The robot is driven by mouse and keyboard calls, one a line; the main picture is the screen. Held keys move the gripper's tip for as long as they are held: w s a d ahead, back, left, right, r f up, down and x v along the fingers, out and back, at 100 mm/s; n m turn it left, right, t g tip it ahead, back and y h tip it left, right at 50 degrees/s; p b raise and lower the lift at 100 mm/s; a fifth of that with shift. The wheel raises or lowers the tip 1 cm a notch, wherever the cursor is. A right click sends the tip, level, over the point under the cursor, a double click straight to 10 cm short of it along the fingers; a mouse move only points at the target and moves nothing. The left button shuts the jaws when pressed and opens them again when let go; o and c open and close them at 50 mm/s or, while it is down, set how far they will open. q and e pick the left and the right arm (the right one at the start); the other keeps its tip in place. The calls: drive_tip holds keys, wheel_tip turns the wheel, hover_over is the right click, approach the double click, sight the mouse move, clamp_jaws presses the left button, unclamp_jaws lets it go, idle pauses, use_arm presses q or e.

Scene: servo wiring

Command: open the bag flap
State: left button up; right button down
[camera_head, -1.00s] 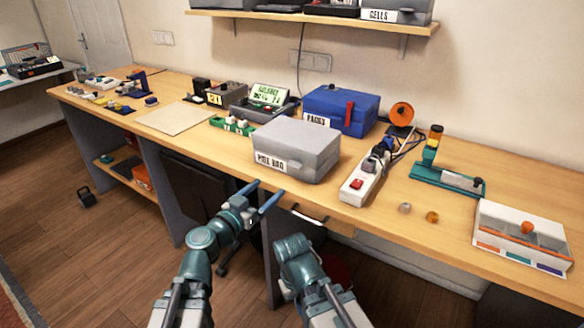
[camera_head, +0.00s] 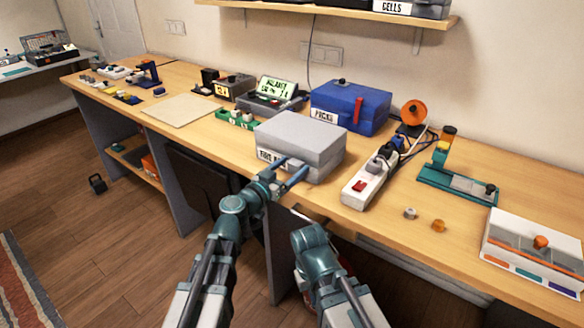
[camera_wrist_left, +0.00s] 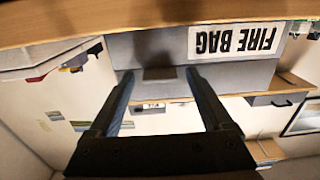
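The fire bag (camera_head: 300,135) is a light grey box-like case with its lid flap down, near the front edge of the bench. Its front carries a white label reading FIRE BAG (camera_wrist_left: 237,40), upside down in the left wrist view. My left gripper (camera_head: 293,166) is open at the bag's front, its fingers partly covering the label in the head view. In the left wrist view a small dark tab (camera_wrist_left: 158,73) on the bag's front shows between the spread fingertips, with no clear contact. My right arm (camera_head: 322,265) is low before the bench; its gripper is out of view.
A white power strip (camera_head: 362,190) lies right of the bag. A blue case (camera_head: 345,108) and a green-screened device (camera_head: 275,92) stand behind it. A teal stand (camera_head: 455,185) and white box (camera_head: 530,250) are further right. A beige mat (camera_head: 183,110) lies left.

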use_arm(q)
clamp_jaws()
idle(0.3)
drive_tip(key=r+g+p, duration=0.1)
drive_tip(key=r+p, duration=0.2)
drive_tip(key=p, duration=0.2)
drive_tip(key=w+r+g+y+p, duration=0.1)
drive_tip(key=r+p, duration=0.2)
drive_tip(key=p, duration=0.3)
drive_tip(key=d+r+g+y+p, duration=0.1)
drive_tip(key=r+p, duration=0.2)
drive_tip(key=p, duration=0.3)
drive_tip(key=shift+w+d, duration=0.1)
drive_tip(key=shift+w, duration=0.15)
drive_tip(key=w+d+r+g+y+p, duration=0.3)
drive_tip(key=w+d+r+p, duration=0.3)
drive_tip(key=p, duration=0.6)
drive_tip(key=w+d+r+g+y+p, duration=0.3)
drive_tip(key=w+d+r+g+p, duration=0.2)
drive_tip(key=w+p, duration=0.5)
drive_tip(key=shift+w+d+r+p, duration=0.25)
drive_tip(key=shift+d+r+p, duration=0.2)
drive_tip(key=shift+p, duration=0.8)
drive_tip(key=shift+f, duration=0.1)
